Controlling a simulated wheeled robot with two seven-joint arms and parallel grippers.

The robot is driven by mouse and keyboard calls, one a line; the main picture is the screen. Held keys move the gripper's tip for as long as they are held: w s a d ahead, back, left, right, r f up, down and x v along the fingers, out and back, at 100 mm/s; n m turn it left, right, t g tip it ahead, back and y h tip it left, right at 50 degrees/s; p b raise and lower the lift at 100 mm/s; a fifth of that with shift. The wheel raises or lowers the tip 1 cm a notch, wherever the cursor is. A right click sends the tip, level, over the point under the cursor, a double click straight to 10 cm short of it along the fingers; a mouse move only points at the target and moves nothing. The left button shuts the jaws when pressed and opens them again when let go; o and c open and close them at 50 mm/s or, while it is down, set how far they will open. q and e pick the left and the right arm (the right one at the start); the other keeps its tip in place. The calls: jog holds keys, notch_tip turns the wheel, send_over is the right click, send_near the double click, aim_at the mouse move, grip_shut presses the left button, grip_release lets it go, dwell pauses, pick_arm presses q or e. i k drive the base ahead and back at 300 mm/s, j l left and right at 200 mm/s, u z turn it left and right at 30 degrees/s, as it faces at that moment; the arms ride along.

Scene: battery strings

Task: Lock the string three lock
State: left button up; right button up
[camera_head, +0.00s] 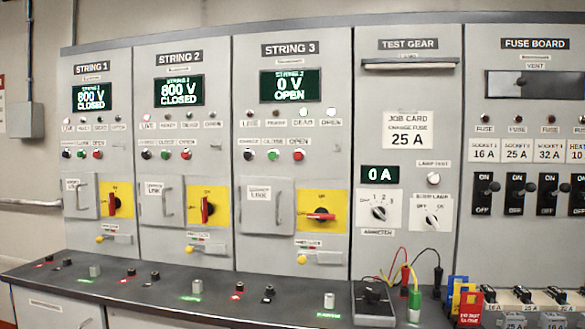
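The STRING 3 panel (290,80) stands left of the test gear. Its green display (290,85) reads 0 V OPEN. Its red rotary handle (319,217) lies horizontal on a yellow plate (323,201). Below is a small lock fitting (320,257) with a yellow knob (302,259) at its left end. A small label with red and green marks sits just above it, too small to read. The hinged link door (266,205) to the left looks closed. Neither of my grippers is in view.
STRING 1 (92,95) and STRING 2 (179,91) read 800 V CLOSED, with upright red handles. A dark bench (150,300) runs below, with small terminals, a meter box (373,301) with leads, and blue, yellow and red tags (470,308). The space before STRING 3's lock is clear.

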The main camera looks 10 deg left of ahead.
aim_at(302, 257)
jog(key=i+j+z, duration=0.15)
jog(key=i+j, duration=0.25)
jog(key=i+j+z, duration=0.2)
jog(key=i+j, duration=0.15)
jog(key=j, duration=0.2)
